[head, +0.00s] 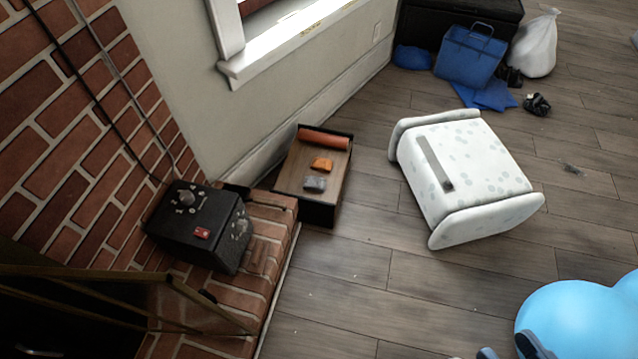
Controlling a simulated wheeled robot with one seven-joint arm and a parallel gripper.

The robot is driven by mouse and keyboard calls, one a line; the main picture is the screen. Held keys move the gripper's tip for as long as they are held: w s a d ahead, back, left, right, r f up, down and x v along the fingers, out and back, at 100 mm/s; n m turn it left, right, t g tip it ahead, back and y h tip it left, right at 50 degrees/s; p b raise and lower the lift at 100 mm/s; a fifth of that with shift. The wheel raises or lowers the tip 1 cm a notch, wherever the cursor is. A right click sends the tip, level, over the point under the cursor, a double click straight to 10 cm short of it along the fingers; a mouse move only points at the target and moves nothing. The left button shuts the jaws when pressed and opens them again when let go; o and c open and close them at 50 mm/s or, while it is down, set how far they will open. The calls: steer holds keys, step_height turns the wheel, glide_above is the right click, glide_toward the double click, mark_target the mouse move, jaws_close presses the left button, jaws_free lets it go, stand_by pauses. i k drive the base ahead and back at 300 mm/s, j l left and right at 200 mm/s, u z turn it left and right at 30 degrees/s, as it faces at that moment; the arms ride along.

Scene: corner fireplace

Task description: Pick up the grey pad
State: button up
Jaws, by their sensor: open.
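A small grey pad (315,184) lies on the brown top of a low dark-sided table (287,178), near its front end. An orange pad (321,164) lies just behind it, and an orange-brown roll (323,139) lies across the far end. My gripper (509,352) shows only in part at the bottom edge, right of centre. Its dark fingertips are apart, with nothing seen between them. It is well to the right of the grey pad and nearer the camera, not touching it.
A black box with knobs (198,226) stands on the brick ledge (262,262) left of the table. A white spotted stool-like piece (480,165) with a dark grey strip (434,163) stands right. Blue bag (470,52) and white bag (535,45) stand behind. Floor between is clear.

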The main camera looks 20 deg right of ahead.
mark_target(313, 183)
steer(key=u, duration=2.65)
steer(key=z, duration=2.65)
steer(key=i+l, duration=0.1)
steer(key=i, duration=0.35)
steer(key=i+l+u, duration=0.1)
steer(key=i, duration=0.35)
steer(key=i+l, duration=0.1)
steer(key=i, duration=0.35)
